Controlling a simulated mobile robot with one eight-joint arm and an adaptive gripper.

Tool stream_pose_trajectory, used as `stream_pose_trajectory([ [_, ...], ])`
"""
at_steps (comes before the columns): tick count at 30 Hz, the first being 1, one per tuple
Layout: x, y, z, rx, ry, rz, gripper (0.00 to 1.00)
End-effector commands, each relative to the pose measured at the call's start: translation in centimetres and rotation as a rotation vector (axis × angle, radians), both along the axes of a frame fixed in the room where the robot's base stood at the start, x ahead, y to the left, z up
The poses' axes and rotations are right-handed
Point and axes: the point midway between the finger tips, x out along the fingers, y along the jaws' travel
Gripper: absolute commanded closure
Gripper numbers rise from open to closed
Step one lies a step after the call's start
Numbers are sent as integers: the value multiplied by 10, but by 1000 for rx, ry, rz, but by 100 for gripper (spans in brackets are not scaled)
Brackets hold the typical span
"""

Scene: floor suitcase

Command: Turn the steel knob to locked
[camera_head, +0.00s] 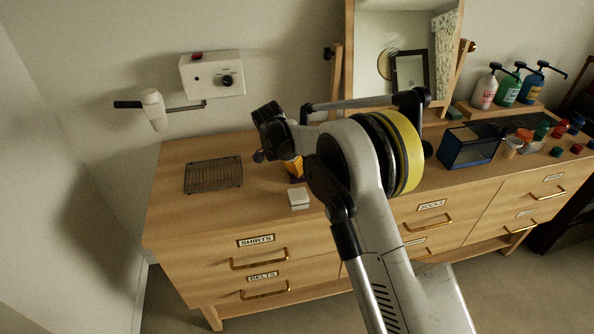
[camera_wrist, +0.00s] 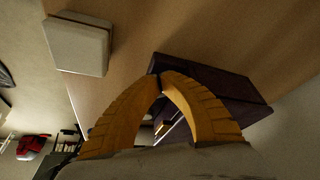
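No steel knob can be clearly made out in either view. A white wall box (camera_head: 212,75) carries a round black knob (camera_head: 228,81), too small to read its setting. My gripper (camera_head: 294,168) points down over the dresser top, well below and right of that box. In the wrist view its yellow fingers (camera_wrist: 161,75) arch together and their tips meet, with nothing clearly held. A dark box (camera_wrist: 210,88) lies just beyond the fingertips, partly covered by them. In the head view my arm and gripper hide that spot.
A small white block (camera_head: 299,198) sits on the dresser near my gripper and shows in the wrist view (camera_wrist: 77,43). A wire rack (camera_head: 213,175) lies left. A mirror (camera_head: 400,50) stands behind my arm. A blue-black box (camera_head: 470,146), pump bottles (camera_head: 508,88) and small jars are right.

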Motion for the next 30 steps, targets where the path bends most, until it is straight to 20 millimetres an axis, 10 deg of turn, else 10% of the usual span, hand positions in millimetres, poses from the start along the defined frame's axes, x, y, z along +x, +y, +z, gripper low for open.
stream_pose_trajectory([
  [30,6,1,1,-1,-3,-247,100],
])
